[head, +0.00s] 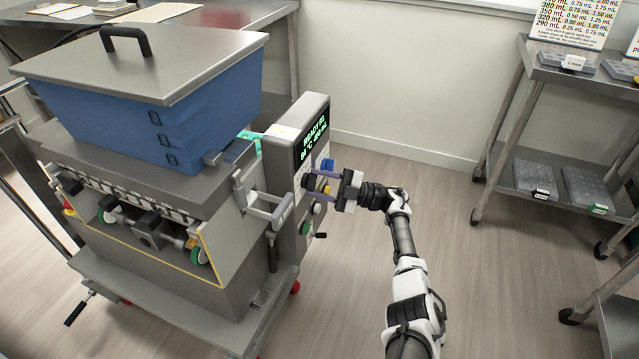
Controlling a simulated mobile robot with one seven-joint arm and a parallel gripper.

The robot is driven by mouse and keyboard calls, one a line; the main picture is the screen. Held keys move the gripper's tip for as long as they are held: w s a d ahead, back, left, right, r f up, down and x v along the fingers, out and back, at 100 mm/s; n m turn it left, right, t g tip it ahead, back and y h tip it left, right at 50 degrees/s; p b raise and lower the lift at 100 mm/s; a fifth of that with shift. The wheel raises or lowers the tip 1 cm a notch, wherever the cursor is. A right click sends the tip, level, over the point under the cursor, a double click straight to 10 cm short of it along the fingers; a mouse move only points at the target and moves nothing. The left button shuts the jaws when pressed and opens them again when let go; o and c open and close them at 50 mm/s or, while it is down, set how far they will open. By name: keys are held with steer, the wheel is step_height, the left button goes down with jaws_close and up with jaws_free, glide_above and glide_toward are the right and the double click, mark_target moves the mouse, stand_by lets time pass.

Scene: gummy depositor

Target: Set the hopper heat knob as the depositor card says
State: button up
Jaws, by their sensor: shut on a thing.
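The depositor has a blue hopper (165,120) with a grey lid and a grey control box with a lit green display (312,138). The display seems to begin with "READY"; the rest is too small to read surely. My gripper (314,184) reaches the control panel from the right, its purplish fingers shut around a dark knob (309,182). The fingers hide most of this knob, and its label and pointer cannot be read. A blue knob (327,164) sits just above. A printed card (572,20) with mL columns stands at the top right, cut off by the frame.
A green button (305,228) and a small black lever (320,235) sit low on the panel. A grey cart (560,130) with trays stands at the right. A steel table (220,15) with papers is behind the depositor.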

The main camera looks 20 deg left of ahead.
stand_by(0.4)
steer(key=o, duration=1)
steer(key=shift+b+v, duration=2.85)
steer(key=shift+v, duration=4.05)
